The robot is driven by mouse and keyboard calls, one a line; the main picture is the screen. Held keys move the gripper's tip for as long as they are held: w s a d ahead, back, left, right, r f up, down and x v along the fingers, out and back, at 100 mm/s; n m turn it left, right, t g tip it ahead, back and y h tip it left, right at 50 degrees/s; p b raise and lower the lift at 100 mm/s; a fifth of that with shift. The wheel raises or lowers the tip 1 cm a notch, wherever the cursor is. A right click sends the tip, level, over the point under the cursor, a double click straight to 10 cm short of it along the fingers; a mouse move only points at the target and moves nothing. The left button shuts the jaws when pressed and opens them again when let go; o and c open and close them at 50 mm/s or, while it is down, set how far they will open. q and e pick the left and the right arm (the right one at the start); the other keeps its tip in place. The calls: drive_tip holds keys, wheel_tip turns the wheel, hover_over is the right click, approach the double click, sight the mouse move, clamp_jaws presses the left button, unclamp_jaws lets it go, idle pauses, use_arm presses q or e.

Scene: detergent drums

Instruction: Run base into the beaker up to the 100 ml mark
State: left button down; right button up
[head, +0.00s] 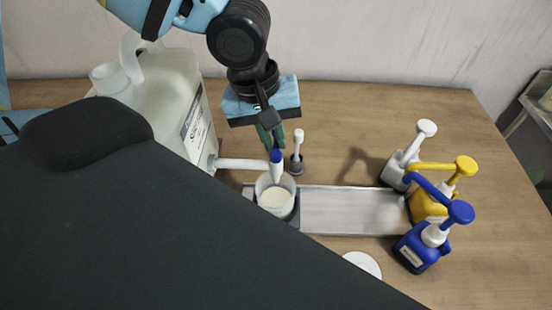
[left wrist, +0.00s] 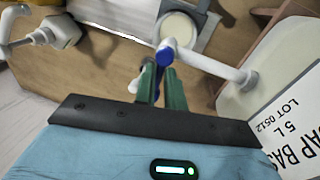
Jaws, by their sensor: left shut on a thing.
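The beaker (head: 289,182) stands below the spout of a white tap (head: 242,164) on the large pale drum (head: 160,88). Cream liquid (head: 275,198) lies in it; its marks are too small to read. The beaker also shows in the left wrist view (left wrist: 193,14). My left gripper (head: 271,143) is shut on the tap's blue handle (head: 276,156), just above the beaker. In the left wrist view, its green fingers (left wrist: 160,82) meet at the blue handle (left wrist: 165,54). Whether liquid is running is hidden. My right gripper is not in view.
The beaker is on a dark grey base at the left end of a metal tray (head: 340,212). Blue (head: 415,250), yellow (head: 428,205) and white (head: 397,170) pump bottles stand right. A white-topped grey item (head: 297,158) is behind the beaker. A white disc (head: 363,263) lies in front.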

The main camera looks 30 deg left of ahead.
use_arm(q)
drive_tip(key=shift+s+f, duration=0.1)
drive_tip(key=shift+s, duration=0.15)
drive_tip(key=c, duration=1.8)
unclamp_jaws()
drive_tip(key=o, duration=0.4)
drive_tip(key=shift+s, duration=0.1)
drive_tip(key=shift+d, duration=0.1)
drive_tip(key=o, duration=0.4)
drive_tip(key=shift+r, duration=0.3)
